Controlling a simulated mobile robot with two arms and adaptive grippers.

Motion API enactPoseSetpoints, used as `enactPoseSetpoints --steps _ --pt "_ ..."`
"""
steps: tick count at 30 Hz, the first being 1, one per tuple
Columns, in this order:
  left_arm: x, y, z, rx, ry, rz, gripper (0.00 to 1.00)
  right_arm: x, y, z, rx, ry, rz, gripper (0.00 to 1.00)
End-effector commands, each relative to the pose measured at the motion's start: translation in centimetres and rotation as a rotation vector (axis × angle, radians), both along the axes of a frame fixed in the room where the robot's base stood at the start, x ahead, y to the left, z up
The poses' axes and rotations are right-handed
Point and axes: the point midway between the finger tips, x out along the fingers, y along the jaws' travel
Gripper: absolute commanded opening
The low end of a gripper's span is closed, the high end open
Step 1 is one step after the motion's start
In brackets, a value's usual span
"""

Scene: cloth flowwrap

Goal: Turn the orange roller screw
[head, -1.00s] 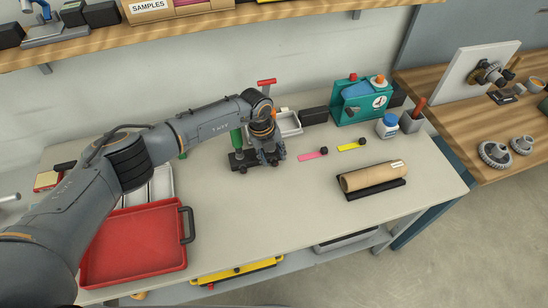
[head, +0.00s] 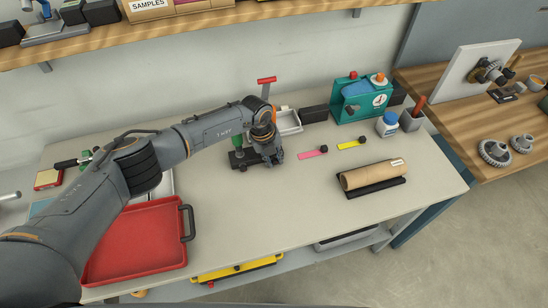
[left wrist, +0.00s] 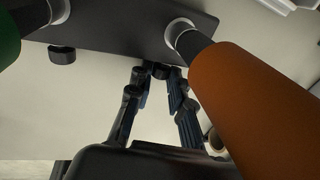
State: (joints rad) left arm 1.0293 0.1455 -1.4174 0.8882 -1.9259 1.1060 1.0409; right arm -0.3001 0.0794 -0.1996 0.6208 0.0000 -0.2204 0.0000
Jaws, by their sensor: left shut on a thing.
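The orange roller (left wrist: 255,100) fills the right of the left wrist view, on a pale collar on a dark base plate (left wrist: 115,28). The green roller (left wrist: 8,38) is at that view's left edge, with a black screw knob (left wrist: 62,55) at the plate edge below it. My left gripper (left wrist: 160,72) is shut at the plate edge beside the orange roller, on the orange roller screw, which its fingers mostly hide. In the head view, my left gripper (head: 270,160) is at the right end of the roller stand (head: 238,161). My right gripper is not in view.
A red tray (head: 135,240) lies at the front left. Pink (head: 309,155) and yellow (head: 348,145) strips and a cardboard roll (head: 370,175) lie to the right. The front middle table is clear.

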Motion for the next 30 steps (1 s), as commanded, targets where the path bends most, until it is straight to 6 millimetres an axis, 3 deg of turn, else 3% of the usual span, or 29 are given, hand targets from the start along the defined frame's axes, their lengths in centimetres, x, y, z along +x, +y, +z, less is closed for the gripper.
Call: enactPoseSetpoints --steps 13,14,17,26,30 --pt "-0.1 0.2 0.0 -0.098 -0.033 0.0 0.0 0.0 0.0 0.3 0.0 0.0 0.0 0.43" --pt "-0.1 0.2 0.0 -0.098 -0.033 0.0 0.22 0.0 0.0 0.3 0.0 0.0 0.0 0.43" --pt "-0.1 0.2 0.0 -0.098 -0.033 0.0 0.42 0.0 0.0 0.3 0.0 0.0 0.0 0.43" --pt "-0.1 0.2 0.0 -0.098 -0.033 0.0 0.43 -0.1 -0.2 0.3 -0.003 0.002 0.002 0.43" --pt "-0.1 0.6 0.9 -0.098 -0.035 0.001 0.43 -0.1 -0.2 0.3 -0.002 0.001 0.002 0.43"
